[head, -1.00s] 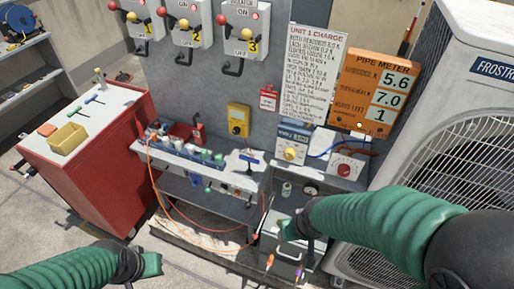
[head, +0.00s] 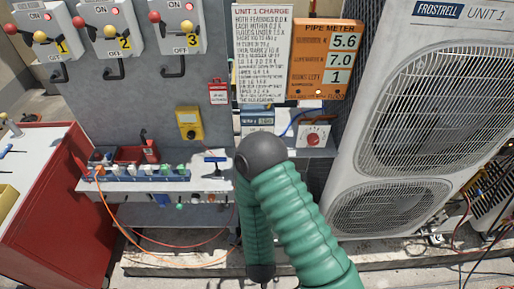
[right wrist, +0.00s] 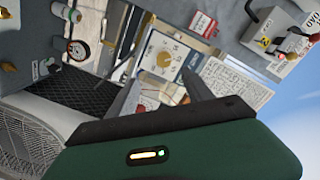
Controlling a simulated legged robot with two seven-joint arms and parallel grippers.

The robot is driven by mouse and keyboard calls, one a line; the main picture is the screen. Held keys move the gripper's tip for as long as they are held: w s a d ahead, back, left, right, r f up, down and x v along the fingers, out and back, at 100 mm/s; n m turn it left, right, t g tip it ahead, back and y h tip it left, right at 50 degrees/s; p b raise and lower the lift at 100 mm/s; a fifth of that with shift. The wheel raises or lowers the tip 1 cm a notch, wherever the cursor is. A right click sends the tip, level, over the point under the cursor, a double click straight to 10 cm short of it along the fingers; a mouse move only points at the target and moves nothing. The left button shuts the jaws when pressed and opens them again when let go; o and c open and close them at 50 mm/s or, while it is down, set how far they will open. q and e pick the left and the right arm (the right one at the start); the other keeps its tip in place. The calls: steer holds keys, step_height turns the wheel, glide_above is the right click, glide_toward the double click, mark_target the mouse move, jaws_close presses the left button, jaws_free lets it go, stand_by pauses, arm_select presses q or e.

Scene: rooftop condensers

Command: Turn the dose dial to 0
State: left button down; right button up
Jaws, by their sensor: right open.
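A pale square panel with a yellow round knob (right wrist: 163,60), which looks like the dose dial, faces the right wrist camera. Its markings are too small to read. My right gripper (right wrist: 160,95) is open, its two dark fingers pointing at this panel from below in the right wrist view, with nothing between them that I can make out. In the head view my green right arm covers the knob and the right gripper; only the blue-topped box (head: 257,116) above shows. A second dial with a red knob (head: 313,139) stands to its right. My left gripper is out of view.
The orange pipe meter (head: 326,60) reads 5.6, 7.0 and 1. A white charge notice (head: 262,55) hangs beside it. The large condenser (head: 420,120) stands at right. A shelf (head: 150,184) with several valves and a red cabinet (head: 60,220) are at left.

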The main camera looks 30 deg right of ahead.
steer(key=b+x, duration=0.3)
steer(key=x, duration=0.2)
steer(key=b+x, duration=0.3)
steer(key=x, duration=0.2)
steer(key=r+b+x, duration=0.1)
steer(key=b+x, duration=0.2)
steer(key=x, duration=0.3)
steer(key=shift+s+d+b, duration=0.1)
steer(key=shift+d+b, duration=0.25)
steer(key=shift+b, duration=0.05)
steer(key=shift+a, duration=0.15)
steer(key=shift+c, duration=0.5)
steer(key=shift+a, duration=0.1)
steer(key=shift+c, duration=1.3)
jaws_close()
